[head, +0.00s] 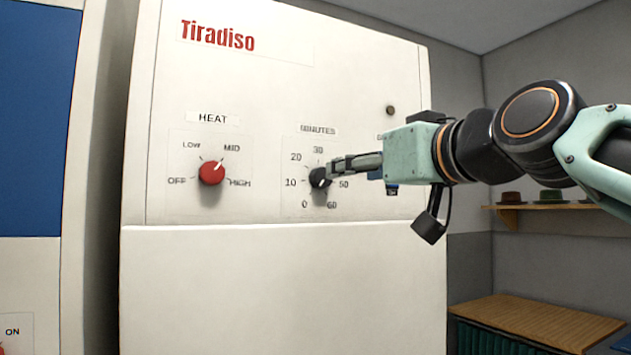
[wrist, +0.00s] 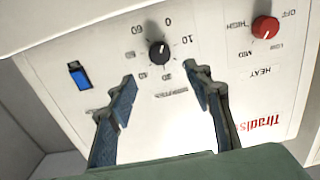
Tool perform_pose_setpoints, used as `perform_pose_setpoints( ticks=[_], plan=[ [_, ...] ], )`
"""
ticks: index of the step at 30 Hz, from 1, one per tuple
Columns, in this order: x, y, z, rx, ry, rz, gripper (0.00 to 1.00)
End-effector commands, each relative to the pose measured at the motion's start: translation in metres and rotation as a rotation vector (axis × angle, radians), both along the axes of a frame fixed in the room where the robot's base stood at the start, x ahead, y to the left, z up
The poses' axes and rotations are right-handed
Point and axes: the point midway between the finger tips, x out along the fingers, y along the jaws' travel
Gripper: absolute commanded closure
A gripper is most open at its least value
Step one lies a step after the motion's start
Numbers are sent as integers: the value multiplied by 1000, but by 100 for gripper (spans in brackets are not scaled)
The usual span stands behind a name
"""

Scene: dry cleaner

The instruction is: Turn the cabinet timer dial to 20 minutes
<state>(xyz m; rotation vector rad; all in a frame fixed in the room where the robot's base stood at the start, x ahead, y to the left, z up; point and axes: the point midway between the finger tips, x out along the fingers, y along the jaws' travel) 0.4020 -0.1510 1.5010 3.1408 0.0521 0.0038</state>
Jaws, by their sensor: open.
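The timer dial (head: 319,179) is a small black knob with a white mark, under the word MINUTES on the white cabinet (head: 270,270). Its scale runs from 0 at lower left over 30 at the top to 60 at lower right; the 40 is hidden in the head view. In the wrist view the dial (wrist: 157,54) has its mark seemingly towards the 0, but it is too small to be sure. My gripper (head: 336,166) reaches in from the right, its fingertips close to the dial. In the wrist view my gripper (wrist: 160,78) is open and empty, with the dial ahead, roughly centred between the fingers.
A red heat dial (head: 211,172) sits left of the timer, its mark towards MID. A blue switch (wrist: 79,76) is on the panel on the timer's other side. A wall shelf (head: 560,207) and a wooden-topped unit (head: 535,322) stand at the right.

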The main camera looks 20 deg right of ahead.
Motion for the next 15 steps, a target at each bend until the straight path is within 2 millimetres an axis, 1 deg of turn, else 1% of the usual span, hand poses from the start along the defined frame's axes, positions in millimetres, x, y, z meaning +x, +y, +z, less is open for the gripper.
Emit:
perform_pose_setpoints(
  ticks=[5, 9, 12, 15],
  plan=[
    [29, 3, 0, -1, 5, 3, 54],
    [57, 5, 0, -1, 6, 4, 54],
    [75, 5, 0, -2, 4, 4, 54],
    [88, 5, 0, 0, 3, 3, 54]
  ],
)
